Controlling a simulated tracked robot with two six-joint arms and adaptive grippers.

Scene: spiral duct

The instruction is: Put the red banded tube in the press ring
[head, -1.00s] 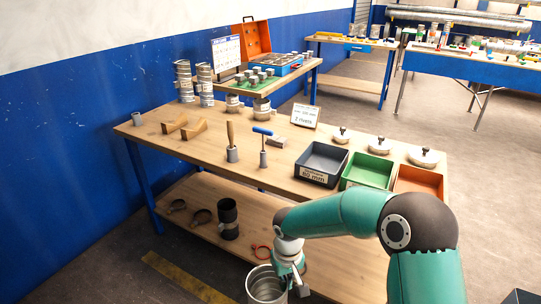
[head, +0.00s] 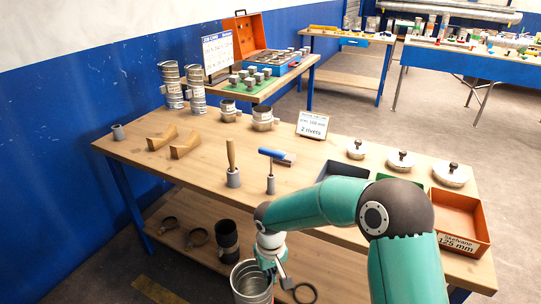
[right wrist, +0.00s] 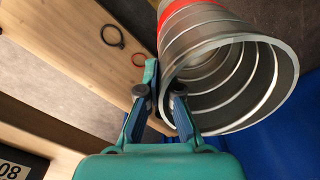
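The metal spiral tube (head: 250,284) hangs at the bottom of the head view, beyond the front edge of the lower shelf. In the right wrist view its red band (right wrist: 192,12) shows near the top, and its ribbed open end faces the camera (right wrist: 240,85). My right gripper (head: 272,262) is at the tube's upper rim; in the right wrist view its fingers (right wrist: 160,92) sit on either side of the tube wall. My left gripper is not in view.
The bench (head: 130,150) holds wooden cradles (head: 187,142), upright tools (head: 232,165), lidded pots (head: 400,161) and bins (head: 462,215). Stacked spiral tubes (head: 196,88) stand at its back. The lower shelf carries a black cylinder (head: 227,240) and loose rings (head: 304,292).

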